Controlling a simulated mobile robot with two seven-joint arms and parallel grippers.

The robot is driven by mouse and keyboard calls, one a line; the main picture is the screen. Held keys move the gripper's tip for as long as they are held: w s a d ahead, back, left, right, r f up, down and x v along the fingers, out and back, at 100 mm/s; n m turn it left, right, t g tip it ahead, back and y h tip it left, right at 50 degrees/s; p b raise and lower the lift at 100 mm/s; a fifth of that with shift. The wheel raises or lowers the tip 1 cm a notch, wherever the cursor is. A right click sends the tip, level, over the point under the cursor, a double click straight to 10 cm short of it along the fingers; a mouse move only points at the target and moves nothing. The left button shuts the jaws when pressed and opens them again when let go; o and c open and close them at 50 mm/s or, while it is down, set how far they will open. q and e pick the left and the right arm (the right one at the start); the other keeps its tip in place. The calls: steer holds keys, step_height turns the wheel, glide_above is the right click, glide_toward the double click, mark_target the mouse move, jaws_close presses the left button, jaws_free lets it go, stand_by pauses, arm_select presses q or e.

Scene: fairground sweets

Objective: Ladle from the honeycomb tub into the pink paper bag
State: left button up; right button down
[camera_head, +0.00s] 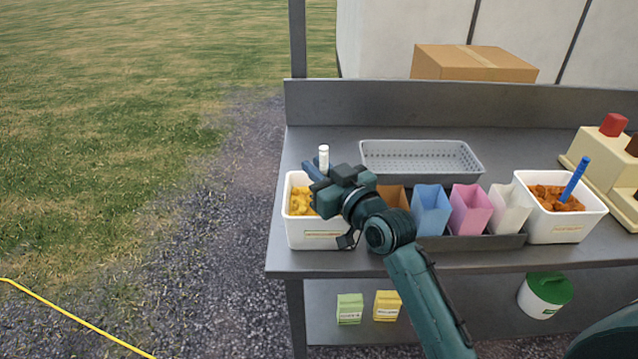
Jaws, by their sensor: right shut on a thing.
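My right gripper (325,183) is over the white tub (318,235) at the left, which holds yellow chunks. It is shut on a ladle with a white handle (323,157), whose top sticks up above the fingers. The ladle's bowl is hidden, so I cannot tell whether it is in the chunks. A second white tub (560,230) at the right holds orange-brown chunks, with a blue handle (575,178) leaning in it. The tub labels are too small to read. The pink paper bag (470,210) stands upright between the blue and white bags. My left gripper is not in view.
The blue bag (431,210), white bag (509,209) and a partly hidden brown bag (395,196) share a dark rack (470,243). A grey basket (420,157) lies behind. A cream stand (590,165) is at the right. The back-left counter is clear.

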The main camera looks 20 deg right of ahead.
step_height(320, 180, up, 13)
steer(key=p, duration=0.6)
steer(key=shift+d, duration=0.15)
stand_by(0.3)
